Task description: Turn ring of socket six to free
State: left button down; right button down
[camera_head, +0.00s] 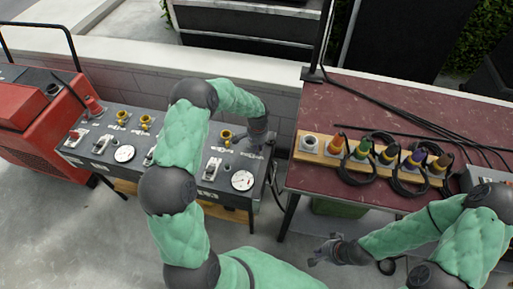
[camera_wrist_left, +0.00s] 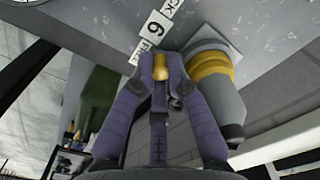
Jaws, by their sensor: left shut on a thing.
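Socket six sits at the right end of the grey panel (camera_head: 195,184). In the left wrist view its yellow ring (camera_wrist_left: 208,68) goes around a grey plug body (camera_wrist_left: 228,104). A white label with a 6 (camera_wrist_left: 153,27) and the word FREE is beside it. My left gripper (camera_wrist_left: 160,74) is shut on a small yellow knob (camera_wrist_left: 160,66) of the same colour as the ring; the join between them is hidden. My right gripper (camera_head: 322,248) looks open and empty, below the maroon table.
Other yellow-ringed sockets (camera_head: 145,122), switches and dials (camera_head: 242,180) line the panel. A red machine (camera_head: 30,115) stands at the left. Plugs with black cables stand in a wooden rack (camera_head: 309,155) on the maroon table (camera_head: 400,105). A gap separates panel and table.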

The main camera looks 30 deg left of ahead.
pick_arm(q)
jog(key=shift+d, duration=0.1)
dwell(0.3)
jog(key=c, duration=1.2)
grip_release()
notch_tip(320, 180, up, 12)
